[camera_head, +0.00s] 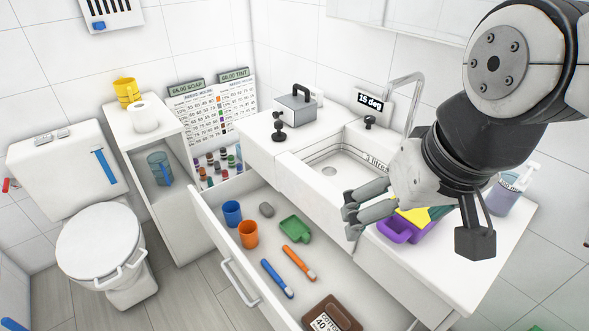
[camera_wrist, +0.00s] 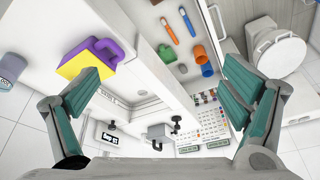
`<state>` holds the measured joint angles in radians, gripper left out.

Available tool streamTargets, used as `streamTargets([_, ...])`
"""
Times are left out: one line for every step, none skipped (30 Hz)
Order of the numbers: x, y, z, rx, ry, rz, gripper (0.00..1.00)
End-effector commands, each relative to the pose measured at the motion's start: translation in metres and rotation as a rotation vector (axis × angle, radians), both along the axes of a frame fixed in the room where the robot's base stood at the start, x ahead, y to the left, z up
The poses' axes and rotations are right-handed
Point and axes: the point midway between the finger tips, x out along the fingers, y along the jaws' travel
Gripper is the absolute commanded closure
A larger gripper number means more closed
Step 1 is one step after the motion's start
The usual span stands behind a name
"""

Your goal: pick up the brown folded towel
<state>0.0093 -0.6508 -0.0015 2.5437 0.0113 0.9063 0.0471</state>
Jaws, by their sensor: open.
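The brown folded towel (camera_head: 345,312) lies in the open drawer at the bottom of the head view, with a white label reading COTTON 40 on it. The bottom of the frame cuts it off. In the wrist view only a small brown edge (camera_wrist: 155,2) shows at the top. My gripper (camera_head: 353,213) is raised near the sink front, beyond the towel and apart from it. In the wrist view my gripper (camera_wrist: 163,80) is open, fingers wide apart, with nothing between them.
The open drawer (camera_head: 210,227) also holds blue and orange cups, a green item, a grey stone and two sticks. The purple and yellow item (camera_head: 395,229) is on the counter by my gripper. The sink (camera_head: 335,172), faucet (camera_head: 402,85) and soap bottle (camera_head: 508,190) stand nearby.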

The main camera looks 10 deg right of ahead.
Motion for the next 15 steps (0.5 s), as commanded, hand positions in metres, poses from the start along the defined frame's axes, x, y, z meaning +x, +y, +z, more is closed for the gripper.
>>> streamTargets([0.011, 0.001, -0.013, 0.013, 0.022, -0.024, 0.0])
streamTargets([0.017, 0.002, -0.019, 0.022, 0.029, -0.041, 0.0])
streamTargets([0.025, 0.003, -0.027, 0.033, 0.038, -0.062, 0.0])
streamTargets([0.031, 0.003, -0.033, 0.042, 0.045, -0.08, 0.0])
streamTargets([0.036, 0.004, -0.04, 0.051, 0.053, -0.097, 0.0])
streamTargets([0.043, 0.005, -0.049, 0.063, 0.062, -0.122, 0.0])
streamTargets([0.049, 0.005, -0.055, 0.07, 0.068, -0.139, 0.0])
streamTargets([0.054, 0.005, -0.062, 0.077, 0.075, -0.158, 0.0])
streamTargets([0.06, 0.006, -0.072, 0.088, 0.085, -0.182, 0.0])
streamTargets([0.065, 0.006, -0.079, 0.096, 0.092, -0.201, 0.0])
streamTargets([0.07, 0.006, -0.086, 0.103, 0.098, -0.22, 0.0])
streamTargets([0.076, 0.006, -0.096, 0.112, 0.107, -0.245, 0.0])
streamTargets([0.08, 0.007, -0.104, 0.118, 0.116, -0.263, 0.0])
streamTargets([0.084, 0.007, -0.112, 0.124, 0.122, -0.284, 0.0])
streamTargets([0.089, 0.007, -0.122, 0.133, 0.131, -0.309, 0.0])
